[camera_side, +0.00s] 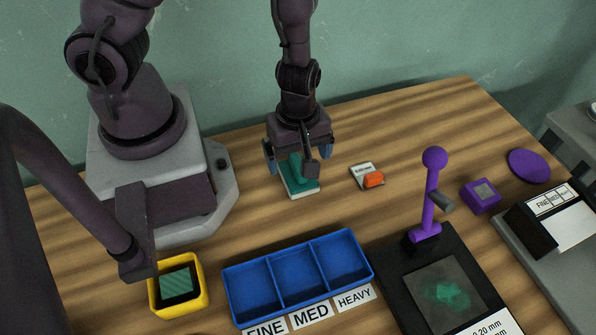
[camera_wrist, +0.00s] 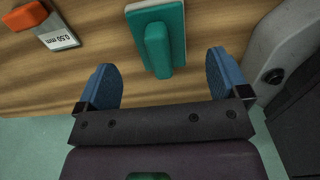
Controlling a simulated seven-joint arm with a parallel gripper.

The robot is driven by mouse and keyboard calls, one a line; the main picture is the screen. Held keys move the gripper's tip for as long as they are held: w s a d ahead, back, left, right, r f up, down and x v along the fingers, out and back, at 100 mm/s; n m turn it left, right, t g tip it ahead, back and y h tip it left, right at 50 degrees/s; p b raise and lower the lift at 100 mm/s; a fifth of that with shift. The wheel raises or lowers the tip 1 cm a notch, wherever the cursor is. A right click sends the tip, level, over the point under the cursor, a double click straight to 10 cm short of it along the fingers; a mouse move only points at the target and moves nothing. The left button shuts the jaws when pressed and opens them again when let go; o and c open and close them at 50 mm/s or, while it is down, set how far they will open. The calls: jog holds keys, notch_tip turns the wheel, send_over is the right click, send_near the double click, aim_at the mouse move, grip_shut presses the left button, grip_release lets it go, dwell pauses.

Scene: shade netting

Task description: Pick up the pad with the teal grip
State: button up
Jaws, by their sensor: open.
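The pad with the teal grip (camera_side: 301,176) lies on the wooden table below my gripper. In the wrist view the teal pad (camera_wrist: 158,40) shows a raised teal bar and a thin pale edge. My gripper (camera_side: 296,157) points down above it, open and empty. In the wrist view my gripper (camera_wrist: 163,84) has its blue fingers on either side of the pad's line, and the pad lies ahead of the fingertips. The fingers partly hide the pad in the side view, and I cannot tell the exact height above it.
A white pad with an orange grip (camera_side: 369,176) lies to the right. A blue tray (camera_side: 297,278) with three labelled compartments, FINE, MED and HEAVY, stands in front. A yellow box (camera_side: 178,285) is at its left. A purple-handled stand (camera_side: 430,205) and purple block (camera_side: 481,196) are at right.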

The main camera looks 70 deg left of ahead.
aim_at(298, 163)
jog(key=shift+f, duration=2.4)
jog(key=c, duration=1)
jog(key=shift+r, duration=0.2)
jog(key=shift+r, duration=4.85)
